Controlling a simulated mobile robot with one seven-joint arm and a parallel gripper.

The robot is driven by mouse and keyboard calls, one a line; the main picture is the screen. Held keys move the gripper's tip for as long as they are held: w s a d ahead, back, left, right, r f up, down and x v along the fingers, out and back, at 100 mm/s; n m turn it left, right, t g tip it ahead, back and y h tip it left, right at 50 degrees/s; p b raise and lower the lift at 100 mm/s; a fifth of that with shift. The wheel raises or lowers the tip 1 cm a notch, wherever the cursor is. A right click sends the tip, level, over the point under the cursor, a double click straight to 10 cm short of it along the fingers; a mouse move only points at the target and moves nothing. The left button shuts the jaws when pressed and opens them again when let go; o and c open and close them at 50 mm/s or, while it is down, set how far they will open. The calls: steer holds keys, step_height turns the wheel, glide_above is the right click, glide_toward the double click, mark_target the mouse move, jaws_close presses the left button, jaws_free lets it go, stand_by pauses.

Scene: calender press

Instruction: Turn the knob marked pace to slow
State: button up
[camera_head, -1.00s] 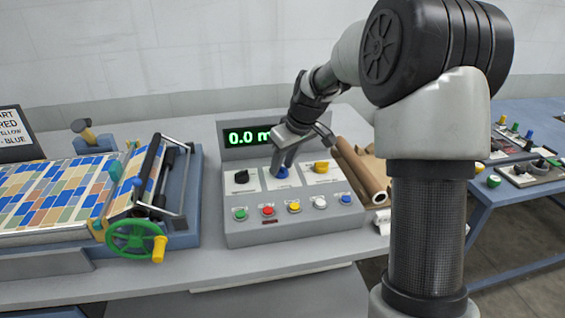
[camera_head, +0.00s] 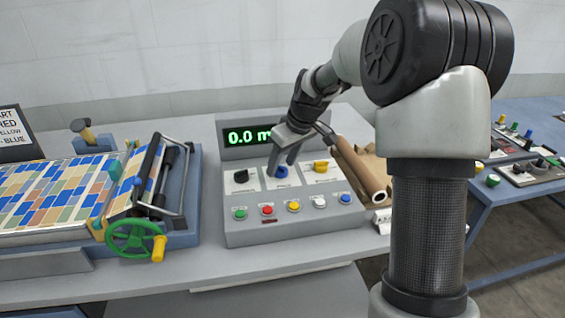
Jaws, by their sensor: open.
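Each knob sits on a white plate with small print; the print is too small to read for certain, so I cannot be sure which is marked pace. The gripper hides part of the green display (camera_head: 248,136), which reads 0.0.
Several coloured buttons line the panel's front, including a red one (camera_head: 267,210). A press with a green handwheel (camera_head: 134,238) stands to the left. A blue table (camera_head: 522,190) holds other control boxes.

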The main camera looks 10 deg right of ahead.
steer(key=p+v, duration=0.2)
steer(key=v, duration=1.5)
steer(key=shift+r, duration=0.15)
steer(key=shift+s+d, duration=0.1)
